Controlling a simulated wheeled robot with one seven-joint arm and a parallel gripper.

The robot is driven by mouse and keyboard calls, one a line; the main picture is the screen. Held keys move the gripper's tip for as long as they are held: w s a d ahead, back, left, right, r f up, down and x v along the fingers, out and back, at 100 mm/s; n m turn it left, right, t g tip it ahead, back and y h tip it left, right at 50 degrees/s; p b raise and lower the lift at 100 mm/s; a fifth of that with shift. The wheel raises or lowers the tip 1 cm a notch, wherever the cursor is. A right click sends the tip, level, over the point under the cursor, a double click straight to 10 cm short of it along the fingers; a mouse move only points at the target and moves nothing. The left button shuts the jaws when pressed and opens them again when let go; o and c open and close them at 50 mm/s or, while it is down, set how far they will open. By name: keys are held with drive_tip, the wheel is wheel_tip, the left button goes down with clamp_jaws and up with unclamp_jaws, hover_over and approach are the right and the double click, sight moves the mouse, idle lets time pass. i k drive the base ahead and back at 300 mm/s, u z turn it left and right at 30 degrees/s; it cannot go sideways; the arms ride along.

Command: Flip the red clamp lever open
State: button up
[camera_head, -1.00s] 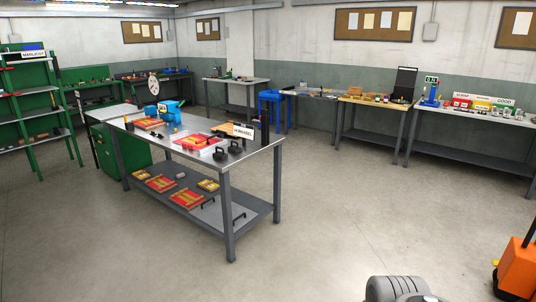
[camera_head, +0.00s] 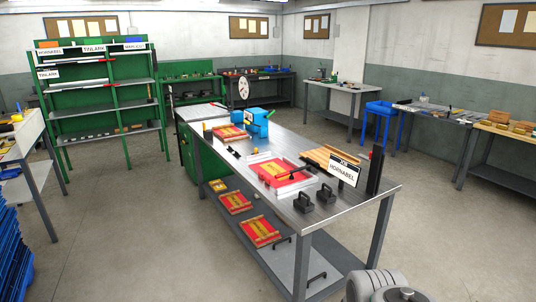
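The steel workbench (camera_head: 377,192) stands in the middle. On it are a red tray with yellow and white parts (camera_head: 283,175), a second red and yellow piece (camera_head: 230,132), and a blue machine (camera_head: 252,121). A black upright (camera_head: 375,170) stands at the right end beside a HORNABEL sign (camera_head: 344,172). A little red shows left of the upright, too small to tell whether it is a clamp lever. I cannot pick out the red clamp lever for certain. Grey rounded parts of my arm show at the bottom right. My gripper is not in view.
Black weights (camera_head: 326,194) stand near the bench's front edge. Red and yellow frames (camera_head: 260,232) lie on its lower shelf. A green rack (camera_head: 103,95) stands at the back left, a blue stool (camera_head: 380,125) at the right. Blue crates (camera_head: 12,250) are at the lower left. Open floor lies left of the bench.

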sight(277, 176)
drive_tip(key=z, duration=0.05)
drive_tip(key=i, duration=0.95)
drive_tip(key=u, duration=0.55)
drive_tip(key=i, duration=0.85)
drive_tip(key=u, duration=0.5)
